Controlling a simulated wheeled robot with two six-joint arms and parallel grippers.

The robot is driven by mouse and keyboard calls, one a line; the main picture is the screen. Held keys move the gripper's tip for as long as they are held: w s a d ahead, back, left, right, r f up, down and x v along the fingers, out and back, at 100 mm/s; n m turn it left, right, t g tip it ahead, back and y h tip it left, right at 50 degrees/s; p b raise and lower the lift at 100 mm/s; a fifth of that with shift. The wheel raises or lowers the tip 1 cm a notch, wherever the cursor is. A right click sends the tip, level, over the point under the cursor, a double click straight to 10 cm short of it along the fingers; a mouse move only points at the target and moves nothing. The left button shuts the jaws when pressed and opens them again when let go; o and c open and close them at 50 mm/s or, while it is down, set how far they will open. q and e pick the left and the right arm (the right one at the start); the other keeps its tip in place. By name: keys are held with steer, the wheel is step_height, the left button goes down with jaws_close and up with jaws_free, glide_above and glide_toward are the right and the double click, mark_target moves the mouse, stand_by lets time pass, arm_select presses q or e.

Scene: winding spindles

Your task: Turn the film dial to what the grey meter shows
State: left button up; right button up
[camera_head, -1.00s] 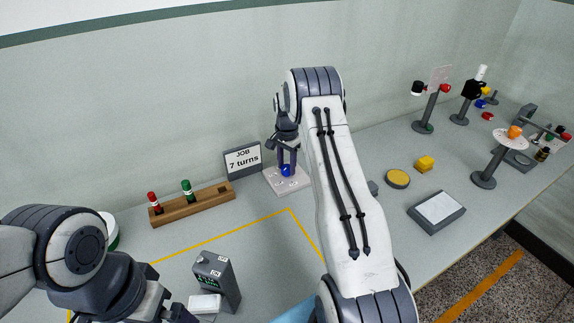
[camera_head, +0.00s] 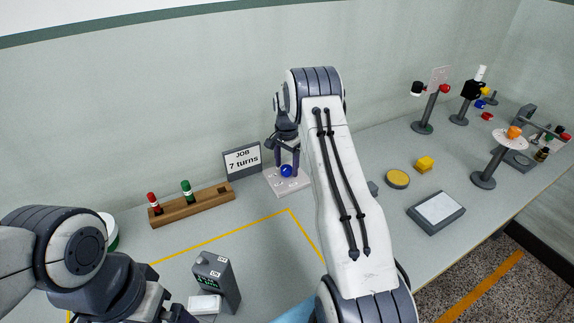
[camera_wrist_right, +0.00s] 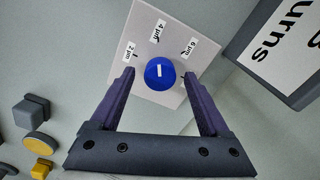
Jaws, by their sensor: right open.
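The film dial is a blue knob (camera_head: 287,171) on a pale plate (camera_head: 272,187) at the back of the bench. In the right wrist view the knob (camera_wrist_right: 158,75) has a short white mark, roughly towards the "4 µm" label; "2 µm" and "6 µm" labels flank it. My right gripper (camera_head: 287,168) is open, its fingertips (camera_wrist_right: 159,73) on either side of the knob with gaps visible. The grey meter (camera_head: 217,280) stands at front left; its green display is too small to read. My left gripper (camera_head: 168,308) is partly cut off at the bottom edge.
A "JOB 7 turns" sign (camera_head: 242,161) stands beside the dial plate. A wooden rack (camera_head: 205,203) with red and green spindles is left of it. Bench inside the yellow line is mostly clear.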

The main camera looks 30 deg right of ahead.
mark_target(287, 168)
step_height(287, 168, up, 10)
steer(key=b, duration=0.1)
steer(key=shift+r, duration=0.15)
stand_by(0.5)
steer(key=s+a+r+n, duration=0.3)
steer(key=s+a+n, duration=0.1)
steer(key=a, duration=0.5)
steer(key=s+a+r+n, duration=0.25)
steer(key=s+a, duration=0.25)
steer(key=a, duration=0.4)
steer(key=s+a+r+n, duration=0.2)
steer(key=s+a+n, duration=0.25)
steer(key=a, duration=0.55)
steer(key=s+a+f+n, duration=0.1)
steer(key=s+n, duration=0.4)
steer(key=s, duration=0.7)
steer(key=s+a+f+n+y, duration=0.1)
steer(key=s+a+n, duration=0.3)
steer(key=s, duration=0.7)
steer(key=shift+s+a+n, duration=0.2)
steer(key=shift+s+n, duration=0.2)
steer(key=shift+n, duration=0.5)
